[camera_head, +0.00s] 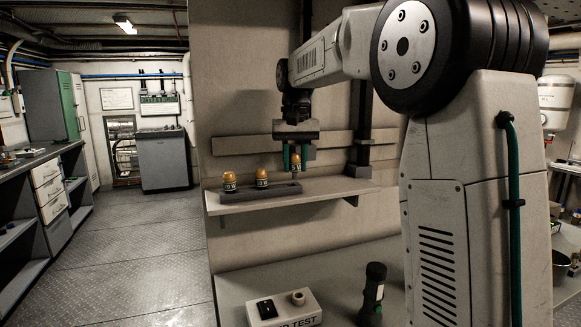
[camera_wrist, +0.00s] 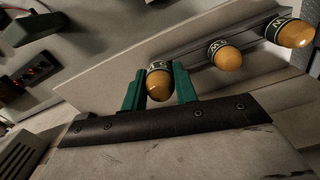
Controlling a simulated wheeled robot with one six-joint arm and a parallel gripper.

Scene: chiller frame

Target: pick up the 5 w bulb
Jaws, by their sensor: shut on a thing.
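Several amber-domed bulbs with dark label bands are in view. My gripper (camera_head: 295,157), with green fingers, is shut on the bulb at the right end (camera_head: 295,167). In the wrist view, my gripper (camera_wrist: 159,88) has one finger on each side of this held bulb (camera_wrist: 158,84). A middle bulb (camera_head: 261,178) and a left bulb (camera_head: 229,182) stand upright in the dark rack (camera_head: 275,190); they also show in the wrist view. The wattage figures are too small to read. I cannot tell whether the held bulb's base is clear of the rack.
The rack sits on a pale shelf (camera_head: 240,206) against an upright panel. Below are a white test box (camera_head: 283,308) and a dark torch-like object (camera_head: 373,292) on a lower surface. A dark vertical post stands right of the gripper.

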